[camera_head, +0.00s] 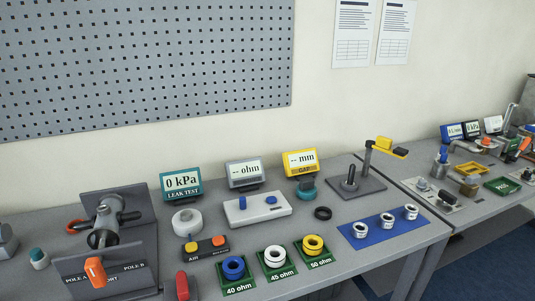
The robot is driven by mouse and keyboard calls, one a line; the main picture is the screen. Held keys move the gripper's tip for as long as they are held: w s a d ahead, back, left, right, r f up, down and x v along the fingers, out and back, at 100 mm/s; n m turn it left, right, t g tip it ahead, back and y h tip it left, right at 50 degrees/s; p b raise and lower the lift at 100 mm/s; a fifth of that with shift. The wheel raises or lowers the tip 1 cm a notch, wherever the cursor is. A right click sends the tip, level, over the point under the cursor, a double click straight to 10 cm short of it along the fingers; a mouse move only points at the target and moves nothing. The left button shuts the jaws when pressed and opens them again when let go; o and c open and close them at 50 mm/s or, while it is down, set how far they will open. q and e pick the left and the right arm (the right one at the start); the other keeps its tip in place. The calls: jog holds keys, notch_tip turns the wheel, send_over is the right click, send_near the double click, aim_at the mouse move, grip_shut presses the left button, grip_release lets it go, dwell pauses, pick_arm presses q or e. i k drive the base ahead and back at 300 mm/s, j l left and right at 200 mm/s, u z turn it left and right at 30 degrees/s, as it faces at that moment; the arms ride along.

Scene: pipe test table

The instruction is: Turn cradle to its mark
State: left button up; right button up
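A grey metal pipe fitting (110,212) with a dark round opening sits in a grey cradle-like fixture (75,262) at the left of the near table. The fixture's front plate carries "POLE A", "PORT" and "POLE B" lettering, partly covered by an orange handle (95,272). A red-orange ring (75,226) shows left of the fitting. I cannot tell for certain which part is the cradle, and I cannot make out its mark or its angle. Neither of my grippers is in view.
Leak test (181,183), ohm (245,172) and gap (300,162) displays stand along the back. Green trays with coloured rings, such as the 45 ohm tray (274,262), line the front. A blue mat (372,238) holds small cylinders. A second table (470,227) adjoins at right.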

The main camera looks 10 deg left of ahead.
aim_at(110, 208)
jog(key=k+u, duration=0.1)
jog(key=u, duration=1.45)
jog(key=k+l, duration=0.05)
